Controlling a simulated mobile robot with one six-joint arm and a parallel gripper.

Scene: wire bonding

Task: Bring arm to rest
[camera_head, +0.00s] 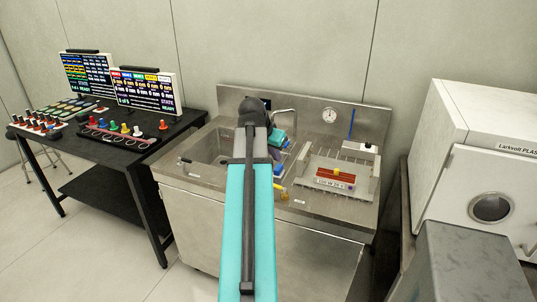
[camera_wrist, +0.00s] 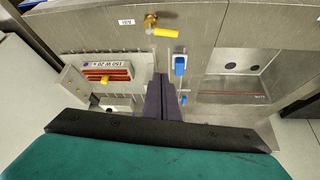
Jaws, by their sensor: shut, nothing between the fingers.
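My arm reaches out over the steel sink bench (camera_head: 190,170) in the head view, its teal link covering part of the bench front. My gripper (camera_wrist: 163,78) shows in the wrist view as two dark fingers pressed together, with nothing between them. It is above the bench, between the red rack and the sink basin. In the head view the arm largely hides the gripper, so its height above the bench is hard to tell.
A red rack (camera_head: 335,178) sits in a tray on the right drainboard. A yellow-handled tap (camera_wrist: 165,33) and a blue-handled item (camera_wrist: 180,65) are near the fingers. A black table (camera_head: 105,145) with screens stands left; a white Larkvolt cabinet (camera_head: 465,170) stands right.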

